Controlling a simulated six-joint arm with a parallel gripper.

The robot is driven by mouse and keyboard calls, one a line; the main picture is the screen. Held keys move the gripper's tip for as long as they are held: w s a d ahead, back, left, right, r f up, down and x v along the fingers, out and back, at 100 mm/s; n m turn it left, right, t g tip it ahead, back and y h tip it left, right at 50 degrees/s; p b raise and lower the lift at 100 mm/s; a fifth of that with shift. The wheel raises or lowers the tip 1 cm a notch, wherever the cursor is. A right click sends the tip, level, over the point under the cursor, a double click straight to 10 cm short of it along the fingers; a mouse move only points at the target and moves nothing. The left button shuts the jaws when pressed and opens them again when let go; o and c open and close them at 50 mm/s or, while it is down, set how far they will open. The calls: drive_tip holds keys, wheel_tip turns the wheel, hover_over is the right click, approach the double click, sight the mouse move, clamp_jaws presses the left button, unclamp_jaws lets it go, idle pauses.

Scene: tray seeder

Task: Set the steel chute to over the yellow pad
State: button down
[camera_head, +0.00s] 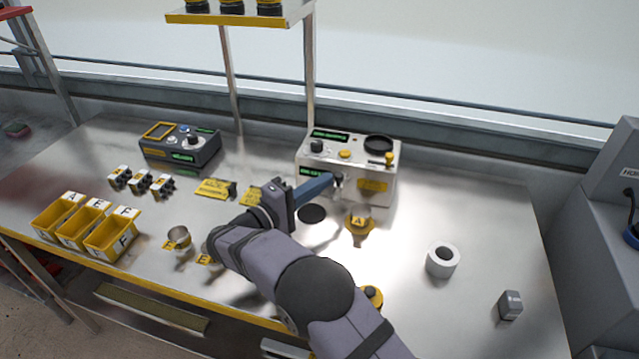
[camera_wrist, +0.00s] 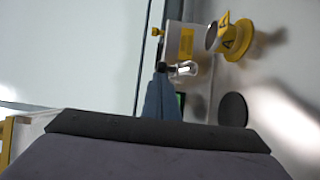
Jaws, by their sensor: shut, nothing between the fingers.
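My gripper (camera_head: 331,178) is shut with nothing in it, its blue fingers pointing at the front of the white machine (camera_head: 302,160). A small shiny piece, apparently the steel chute (camera_head: 339,184), sticks out of that front. The fingertips are right beside it; contact cannot be told. In the wrist view the chute (camera_wrist: 185,69) lies just right of my fingertips (camera_wrist: 161,78). A yellow stand marked A (camera_head: 358,230), which may be the yellow pad, carries a steel cup (camera_head: 361,212) right of the chute. A black disc (camera_head: 312,214) lies on the bench left of the stand.
The machine has knobs and a black round opening (camera_head: 379,143) on top. A dark control box (camera_head: 180,148), yellow bins (camera_head: 112,238) and another steel cup (camera_head: 180,237) stand left. A white roll (camera_head: 442,261) and grey block (camera_head: 510,305) stand right, with clear bench between.

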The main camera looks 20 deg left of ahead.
drive_tip(key=shift+s+d+b, duration=0.15)
drive_tip(key=shift+d+b, duration=0.55)
drive_tip(key=shift+b, duration=0.1)
drive_tip(key=shift+s+d+b, duration=0.1)
drive_tip(key=shift+d+b, duration=0.3)
drive_tip(key=shift+b, duration=0.2)
drive_tip(key=d+n+y+b, duration=0.1)
drive_tip(key=y+b, duration=0.1)
drive_tip(key=b, duration=0.1)
drive_tip(key=d+n+t+y+b, duration=0.1)
drive_tip(key=n+y+b, duration=0.1)
drive_tip(key=b, duration=0.2)
drive_tip(key=d+n+t+y+b, duration=0.1)
drive_tip(key=d+y+b, duration=0.1)
drive_tip(key=b, duration=0.2)
drive_tip(key=shift+f+n+y, duration=0.1)
drive_tip(key=shift+n+y, duration=0.2)
drive_tip(key=shift+y, duration=0.1)
drive_tip(key=shift+w+d+b, duration=0.2)
drive_tip(key=shift+d+b, duration=0.05)
drive_tip(key=shift+b, duration=0.3)
drive_tip(key=shift+s, duration=0.1)
